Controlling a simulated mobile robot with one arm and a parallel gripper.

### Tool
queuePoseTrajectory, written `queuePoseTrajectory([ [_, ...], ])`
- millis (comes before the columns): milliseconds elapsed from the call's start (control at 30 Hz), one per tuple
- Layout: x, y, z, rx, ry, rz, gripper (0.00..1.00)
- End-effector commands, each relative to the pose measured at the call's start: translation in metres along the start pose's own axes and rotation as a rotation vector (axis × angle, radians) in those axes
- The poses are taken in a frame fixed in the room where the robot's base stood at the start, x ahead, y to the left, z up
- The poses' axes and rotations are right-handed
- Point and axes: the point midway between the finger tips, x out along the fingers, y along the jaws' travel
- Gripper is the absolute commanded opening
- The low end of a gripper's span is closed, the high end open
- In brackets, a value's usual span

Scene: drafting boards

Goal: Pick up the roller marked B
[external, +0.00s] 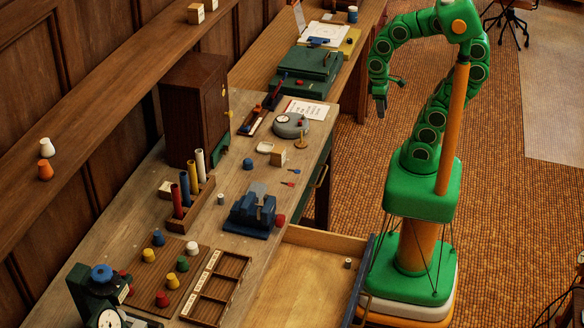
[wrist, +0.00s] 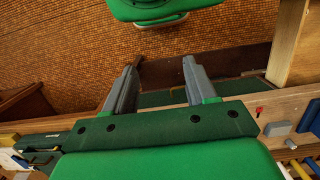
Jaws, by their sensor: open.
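No letter B is legible in either view, so I cannot tell which thing is the roller marked B. A small grey cylinder (external: 347,263) stands in the open drawer in the external view. Another small pale cylinder (external: 221,199) stands on the bench, left of the blue vice. My gripper (external: 380,105) hangs in the air right of the bench, above the floor and well away from both cylinders. In the wrist view my gripper (wrist: 159,66) has its two grey fingers apart with nothing between them.
The open drawer (external: 300,262) juts from the bench towards my base. The blue vice (external: 253,211), a rack of coloured tubes (external: 192,212), a pegboard (external: 150,277) and a dark cabinet (external: 194,110) crowd the bench. The drawer is mostly empty. Carpeted floor (external: 500,200) is clear at the right.

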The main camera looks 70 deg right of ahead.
Motion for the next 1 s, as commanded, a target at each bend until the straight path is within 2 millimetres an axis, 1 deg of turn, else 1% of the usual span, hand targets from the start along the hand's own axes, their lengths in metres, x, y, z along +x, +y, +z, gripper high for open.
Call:
queuePoseTrajectory([
  [167,-0.004,-0.024,-0.022,0.019,-0.011,-0.063,0.56],
  [567,-0.017,-0.106,-0.093,0.118,-0.071,-0.279,0.56],
  [1000,-0.025,-0.195,-0.168,0.279,-0.189,-0.502,0.56],
])
